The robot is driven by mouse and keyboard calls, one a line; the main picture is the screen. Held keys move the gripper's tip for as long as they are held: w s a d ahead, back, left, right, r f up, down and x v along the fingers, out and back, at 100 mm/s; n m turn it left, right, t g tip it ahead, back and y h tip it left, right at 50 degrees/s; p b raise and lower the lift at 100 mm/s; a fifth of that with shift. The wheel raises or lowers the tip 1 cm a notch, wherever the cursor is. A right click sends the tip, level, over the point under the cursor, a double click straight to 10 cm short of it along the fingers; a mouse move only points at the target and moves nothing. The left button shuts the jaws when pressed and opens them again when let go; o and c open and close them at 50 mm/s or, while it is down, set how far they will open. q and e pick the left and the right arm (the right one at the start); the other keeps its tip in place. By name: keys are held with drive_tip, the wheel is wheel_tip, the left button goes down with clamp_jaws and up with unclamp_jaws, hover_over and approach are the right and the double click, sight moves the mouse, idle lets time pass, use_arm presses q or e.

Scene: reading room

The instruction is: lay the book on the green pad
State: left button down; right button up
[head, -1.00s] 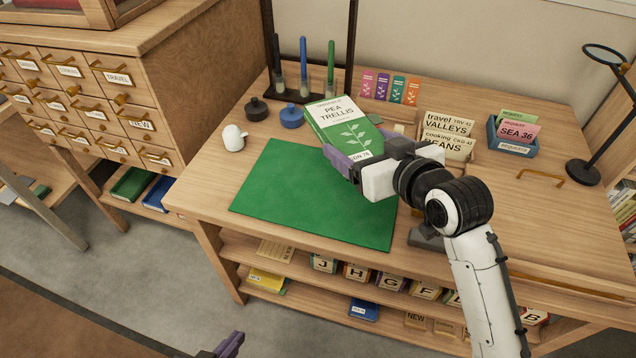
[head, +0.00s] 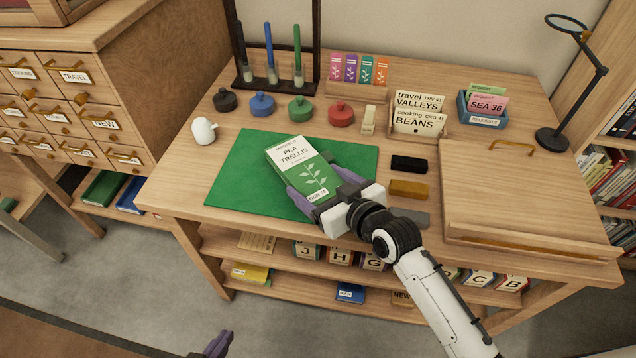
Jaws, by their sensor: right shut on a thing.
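The book (head: 296,158), green and white with the title "PEA TRELLIS", is over the right half of the green pad (head: 237,180), cover up. My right gripper (head: 313,192) is shut on the book's near end, with a purple finger on each side. I cannot tell whether the book touches the pad or is held just above it. The pad lies flat on the wooden desk; its left part is bare. Only a purple fingertip of my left gripper (head: 218,344) shows at the bottom edge, away from the desk, so its opening is hidden.
Behind the pad stand several round lidded pots (head: 262,104) and a rack of tubes (head: 272,75). A white bird-like figure (head: 204,131) is at the left. Black and tan blocks (head: 409,164) lie to the right, beside a wooden slanted board (head: 520,200).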

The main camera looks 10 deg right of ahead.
drive_tip(key=shift+r, duration=0.1)
drive_tip(key=o, duration=0.9)
drive_tip(key=shift+f, duration=0.25)
drive_tip(key=o, duration=0.5)
drive_tip(key=shift+c, duration=0.2)
drive_tip(key=shift+r, duration=0.2)
drive_tip(key=shift+s+d+r, duration=0.1)
drive_tip(key=shift+s, duration=0.05)
drive_tip(key=p+v, duration=0.1)
drive_tip(key=v, duration=1)
drive_tip(key=shift+s+d+r, duration=0.1)
drive_tip(key=shift+s+d, duration=0.05)
drive_tip(key=shift+s, duration=0.1)
